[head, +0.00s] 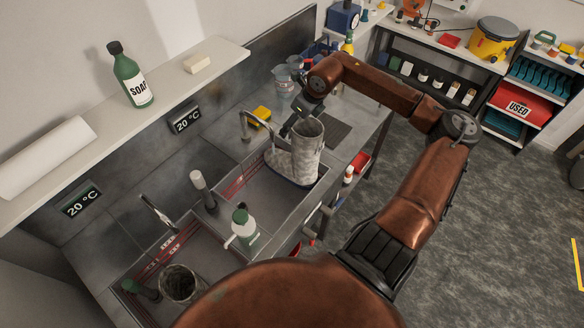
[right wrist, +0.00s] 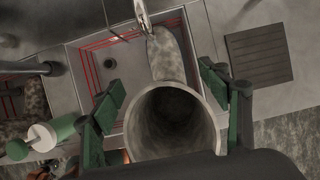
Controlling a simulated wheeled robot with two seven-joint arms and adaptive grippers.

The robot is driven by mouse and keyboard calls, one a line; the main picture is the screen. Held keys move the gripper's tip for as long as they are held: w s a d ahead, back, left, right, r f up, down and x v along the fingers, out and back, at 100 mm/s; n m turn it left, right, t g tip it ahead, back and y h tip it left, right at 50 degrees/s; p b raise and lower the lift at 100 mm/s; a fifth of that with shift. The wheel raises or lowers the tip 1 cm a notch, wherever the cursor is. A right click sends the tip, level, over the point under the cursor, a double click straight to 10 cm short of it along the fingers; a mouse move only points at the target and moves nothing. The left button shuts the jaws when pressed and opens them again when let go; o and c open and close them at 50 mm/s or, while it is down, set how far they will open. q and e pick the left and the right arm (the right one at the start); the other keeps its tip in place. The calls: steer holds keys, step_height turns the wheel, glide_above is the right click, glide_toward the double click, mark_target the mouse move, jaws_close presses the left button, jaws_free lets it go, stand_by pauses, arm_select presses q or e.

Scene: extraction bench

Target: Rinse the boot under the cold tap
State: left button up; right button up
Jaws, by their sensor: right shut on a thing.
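The grey boot (head: 307,150) stands upright, shaft up, in or just above the right basin (head: 245,205); whether its dark sole touches the bottom is unclear. My right gripper (head: 304,112) is shut on its shaft near the top. In the right wrist view the boot's round opening (right wrist: 172,120) faces me, between the green fingers (right wrist: 163,105). The curved tap (head: 255,118) arches over the boot's foot; its spout also shows in the right wrist view (right wrist: 142,15). I cannot tell whether water runs. My left gripper is not in view.
A second tap (head: 155,211) serves the left basin (head: 205,248), where another worn, grey boot-like thing (head: 181,283) stands. Both wall displays (head: 185,119) (head: 81,201) read 20 °C. A ribbed drain area (head: 340,133) lies right of the boot.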

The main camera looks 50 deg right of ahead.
steer(key=shift+r, duration=0.15)
steer(key=s+a+b, duration=0.1)
steer(key=a+b, duration=0.6)
steer(key=a, duration=0.6)
stand_by(0.9)
stand_by(1.1)
step_height(320, 180, up, 20)
steer(key=p, duration=1.2)
stand_by(0.5)
stand_by(0.5)
